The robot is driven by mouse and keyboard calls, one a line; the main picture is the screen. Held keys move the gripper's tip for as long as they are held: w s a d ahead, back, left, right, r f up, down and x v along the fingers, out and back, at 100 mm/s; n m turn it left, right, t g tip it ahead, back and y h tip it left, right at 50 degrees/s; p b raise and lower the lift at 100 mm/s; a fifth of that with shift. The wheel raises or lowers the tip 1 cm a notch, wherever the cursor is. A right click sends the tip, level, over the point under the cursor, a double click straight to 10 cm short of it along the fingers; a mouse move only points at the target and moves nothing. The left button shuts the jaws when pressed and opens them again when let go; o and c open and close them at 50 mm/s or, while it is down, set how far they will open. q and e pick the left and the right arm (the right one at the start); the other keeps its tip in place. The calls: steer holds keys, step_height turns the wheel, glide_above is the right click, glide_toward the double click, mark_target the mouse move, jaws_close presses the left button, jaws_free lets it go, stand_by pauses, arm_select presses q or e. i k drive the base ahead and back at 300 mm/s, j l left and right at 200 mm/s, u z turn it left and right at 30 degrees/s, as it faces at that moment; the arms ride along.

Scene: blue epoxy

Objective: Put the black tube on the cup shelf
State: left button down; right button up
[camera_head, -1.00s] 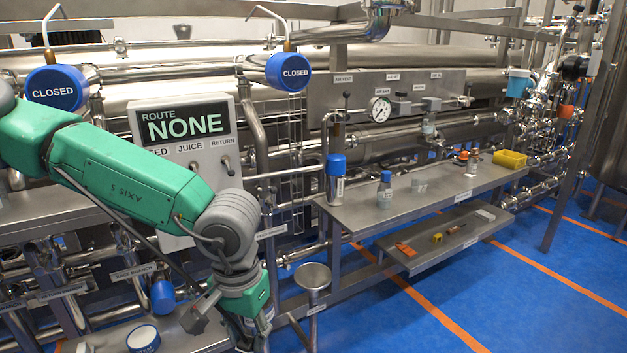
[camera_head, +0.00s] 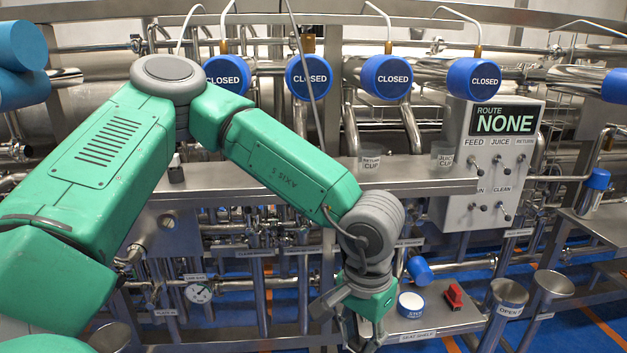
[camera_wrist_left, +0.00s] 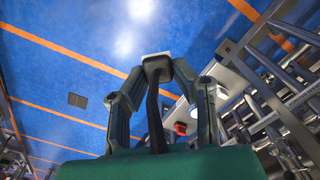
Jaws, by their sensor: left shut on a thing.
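My left gripper (camera_head: 365,318) hangs low at the middle, left of the lower shelf. In the left wrist view my left gripper (camera_wrist_left: 156,72) is shut on a long dark thing, which looks like the black tube (camera_wrist_left: 155,110), with a pale piece at the fingertips. In the head view the fingers largely hide it. The cup shelf (camera_head: 270,182) is the long steel ledge above, with "return cup" and "juice cup" labels, behind my left forearm. A small black item with a pale top (camera_head: 176,170) stands at its left. My right gripper is not in view.
The lower seat shelf (camera_head: 438,328) holds a blue-and-white round item (camera_head: 411,304) and a red item (camera_head: 453,295). A blue-capped fitting (camera_head: 420,270) is behind. Steel funnels (camera_head: 508,296) stand at right. A route panel (camera_head: 490,165) bounds the cup shelf's right end.

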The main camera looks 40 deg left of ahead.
mark_target(196, 182)
steer(key=k+j, duration=0.3)
steer(key=j, duration=0.15)
steer(key=k+j, duration=0.3)
steer(key=j, duration=0.15)
steer(key=k+j, duration=0.3)
steer(key=j, duration=0.15)
steer(key=k+j, duration=0.3)
steer(key=j, duration=0.15)
